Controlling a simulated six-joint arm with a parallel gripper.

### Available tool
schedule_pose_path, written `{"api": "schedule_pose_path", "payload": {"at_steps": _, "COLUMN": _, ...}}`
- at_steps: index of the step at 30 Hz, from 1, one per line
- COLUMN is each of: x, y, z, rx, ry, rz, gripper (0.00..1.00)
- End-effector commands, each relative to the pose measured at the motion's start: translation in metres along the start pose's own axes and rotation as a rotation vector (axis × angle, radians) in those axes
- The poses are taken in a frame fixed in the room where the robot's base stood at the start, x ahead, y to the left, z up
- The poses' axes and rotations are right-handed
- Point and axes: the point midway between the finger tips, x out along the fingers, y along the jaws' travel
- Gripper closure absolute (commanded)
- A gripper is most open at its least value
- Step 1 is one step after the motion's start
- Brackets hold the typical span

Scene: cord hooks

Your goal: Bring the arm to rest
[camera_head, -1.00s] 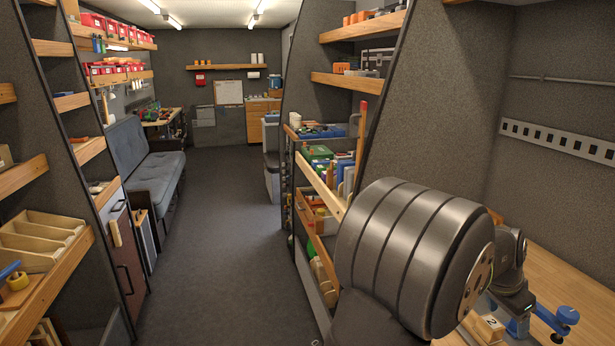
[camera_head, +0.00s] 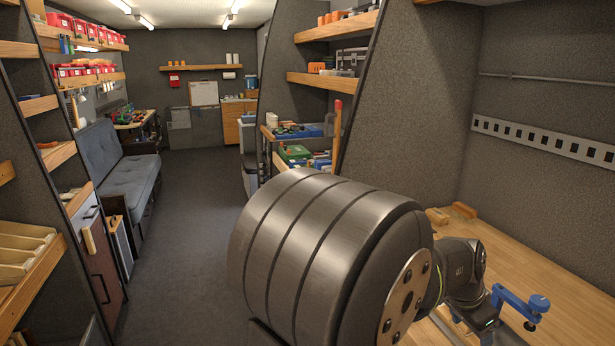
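My arm fills the lower middle and right of the head view, with a large ribbed grey link closest to the camera. Beyond it, a smaller dark joint leads down to what looks like the body of my gripper (camera_head: 485,318), low at the right above the wooden bench (camera_head: 560,258). Its fingers do not show, so I cannot tell whether they are open or hold anything. A blue clamp-like piece (camera_head: 520,305) is just right of the gripper body. I cannot tell whether they touch. No cord or hook can be made out.
Two small wooden blocks (camera_head: 437,216) (camera_head: 464,210) lie at the back of the bench. A slotted metal strip (camera_head: 545,140) runs along the wall above. Shelves (camera_head: 335,82) and a blue-grey sofa (camera_head: 120,172) flank an open aisle floor (camera_head: 195,220).

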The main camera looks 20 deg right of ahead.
Motion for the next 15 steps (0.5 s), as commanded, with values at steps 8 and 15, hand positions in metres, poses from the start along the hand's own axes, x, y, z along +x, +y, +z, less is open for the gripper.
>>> {"api": "schedule_pose_path", "payload": {"at_steps": 8, "x": 0.025, "y": -0.050, "z": 0.015, "rx": -0.004, "ry": -0.001, "rz": -0.001, "gripper": 0.33}}
{"api": "schedule_pose_path", "payload": {"at_steps": 15, "x": 0.047, "y": -0.089, "z": 0.026, "rx": -0.003, "ry": 0.000, "rz": -0.001, "gripper": 0.33}}
